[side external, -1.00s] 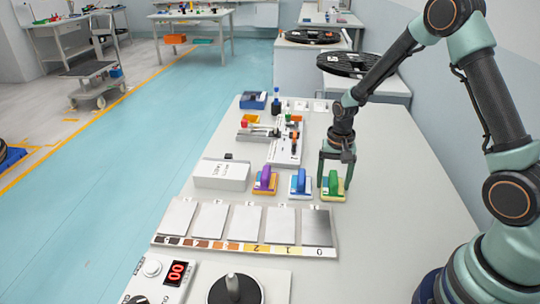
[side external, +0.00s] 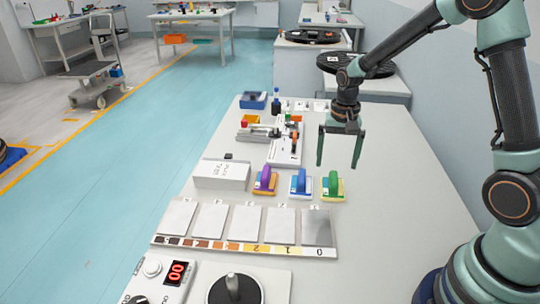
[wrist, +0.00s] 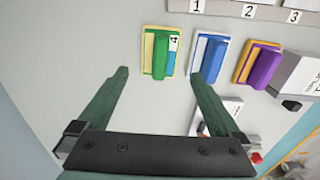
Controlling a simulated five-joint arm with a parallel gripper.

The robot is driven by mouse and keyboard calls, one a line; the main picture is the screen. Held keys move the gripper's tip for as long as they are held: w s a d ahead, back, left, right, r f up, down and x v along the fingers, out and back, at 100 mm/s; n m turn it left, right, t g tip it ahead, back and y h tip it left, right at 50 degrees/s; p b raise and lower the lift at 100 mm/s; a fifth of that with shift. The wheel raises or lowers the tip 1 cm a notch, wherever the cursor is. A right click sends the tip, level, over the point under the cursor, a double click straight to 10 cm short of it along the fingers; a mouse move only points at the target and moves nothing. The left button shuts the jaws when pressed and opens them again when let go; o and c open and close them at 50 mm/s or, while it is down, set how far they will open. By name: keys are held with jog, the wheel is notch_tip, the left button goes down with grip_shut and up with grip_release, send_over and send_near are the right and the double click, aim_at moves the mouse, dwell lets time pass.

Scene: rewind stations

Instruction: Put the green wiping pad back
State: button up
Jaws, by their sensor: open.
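The green wiping pad (side external: 333,186) sits on a yellow-edged base on the table, at the right end of a row of three pads. In the wrist view the green pad (wrist: 160,53) lies ahead of my fingertips, left of the blue pad. My gripper (side external: 338,166) is open and empty, raised above and behind the green pad, apart from it. Its two fingers also show in the wrist view (wrist: 158,75). The blue pad (side external: 300,183) and the purple pad (side external: 265,180) stand to the left of the green one.
A board with several pale plates (side external: 238,222) and a numbered strip lies in front of the pads. A white box (side external: 221,174) stands left of them. A control box with a red display (side external: 176,273) is at the front. The table's right side is clear.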

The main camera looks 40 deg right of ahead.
notch_tip(320, 180, up, 4)
jog(key=r, duration=0.1)
notch_tip(320, 180, up, 9)
jog(key=n+t, duration=0.3)
jog(key=n, duration=0.1)
send_over(334, 176)
jog(key=s+a, duration=0.5)
jog(key=s+a+r+n+t, duration=0.2)
jog(key=s+a+n, duration=0.1)
jog(key=s+n, duration=0.2)
jog(key=shift+s+a+r+t, duration=0.15)
jog(key=shift+s+r+t, duration=0.2)
jog(key=shift+s, duration=0.6)
jog(key=shift+r, duration=0.1)
